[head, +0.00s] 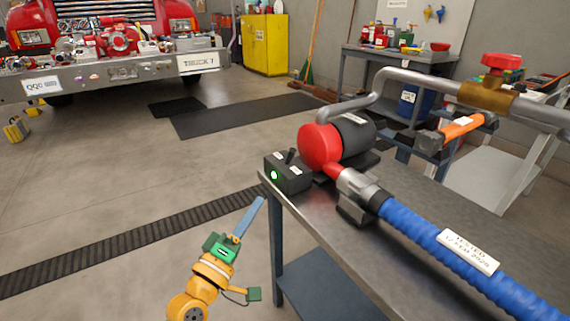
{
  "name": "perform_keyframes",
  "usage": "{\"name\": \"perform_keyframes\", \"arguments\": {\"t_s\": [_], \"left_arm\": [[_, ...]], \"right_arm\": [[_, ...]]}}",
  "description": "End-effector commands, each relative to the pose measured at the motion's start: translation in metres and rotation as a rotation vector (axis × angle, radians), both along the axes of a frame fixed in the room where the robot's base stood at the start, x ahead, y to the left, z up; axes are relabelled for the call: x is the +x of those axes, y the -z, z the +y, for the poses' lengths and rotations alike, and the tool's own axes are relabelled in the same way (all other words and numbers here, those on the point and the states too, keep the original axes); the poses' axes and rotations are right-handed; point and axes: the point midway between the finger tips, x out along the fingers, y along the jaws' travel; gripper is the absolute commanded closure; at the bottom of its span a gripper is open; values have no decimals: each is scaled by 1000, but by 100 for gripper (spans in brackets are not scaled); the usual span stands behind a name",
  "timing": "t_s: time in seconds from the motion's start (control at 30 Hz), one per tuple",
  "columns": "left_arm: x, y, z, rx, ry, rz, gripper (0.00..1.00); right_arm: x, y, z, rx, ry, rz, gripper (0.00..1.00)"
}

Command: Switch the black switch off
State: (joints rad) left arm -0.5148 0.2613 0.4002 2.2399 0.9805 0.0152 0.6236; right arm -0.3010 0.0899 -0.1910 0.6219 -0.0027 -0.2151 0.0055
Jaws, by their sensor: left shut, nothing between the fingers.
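The black switch (290,156) is a small lever standing on top of a dark control box (295,181) at the near left corner of the metal table. It leans slightly to the right. A round green light glows on the box's front, and small white labels flank the lever. My left gripper (260,201), with blue fingers and a green body, is shut and empty. It is in front of and below the box, left of the table edge, apart from the switch. My right gripper is not in view.
A pump with a red front (319,147) stands right behind the box on the table (415,265). A blue hose (450,240) runs from it to the lower right. A grey pipe with a red valve handle (501,61) passes above. Floor left of the table is free.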

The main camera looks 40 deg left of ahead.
Motion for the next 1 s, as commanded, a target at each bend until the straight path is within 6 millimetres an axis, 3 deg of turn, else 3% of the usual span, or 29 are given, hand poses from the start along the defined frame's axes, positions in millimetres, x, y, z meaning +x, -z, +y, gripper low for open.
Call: {"name": "perform_keyframes", "arguments": {"t_s": [0.17,0.7,1.0], "left_arm": [[15,-7,2,-1,-1,-3,100],[120,-31,18,0,0,0,100],[135,-34,20,2,0,2,100]], "right_arm": [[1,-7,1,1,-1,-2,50],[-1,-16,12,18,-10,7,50],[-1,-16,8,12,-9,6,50]]}}
